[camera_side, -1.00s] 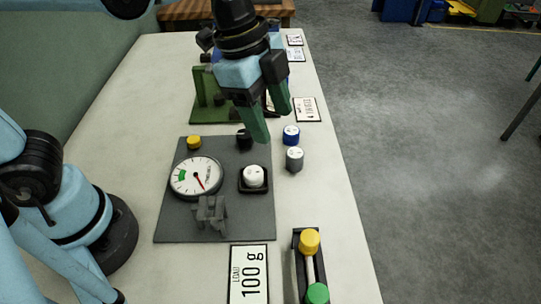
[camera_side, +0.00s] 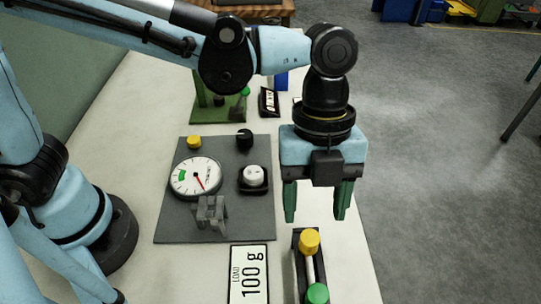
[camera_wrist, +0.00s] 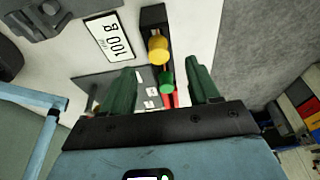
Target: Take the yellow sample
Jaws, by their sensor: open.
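The yellow sample (camera_side: 309,241) is a short yellow-topped piece at the far end of a narrow black holder (camera_side: 298,268) near the front of the table. In the wrist view the yellow sample (camera_wrist: 158,49) shows beyond my fingertips, between their lines. A green-topped sample (camera_side: 317,293) stands in the same holder, nearer the side camera; it also shows in the wrist view (camera_wrist: 166,82).
A grey panel (camera_side: 180,225) carries a dial gauge (camera_side: 195,177), a white-capped piece (camera_side: 253,175), yellow (camera_side: 194,142) and black knobs (camera_side: 244,139) and a grey bracket (camera_side: 210,213). A "100 g" card (camera_side: 249,274) lies left of the holder. The table's right edge is close to the holder.

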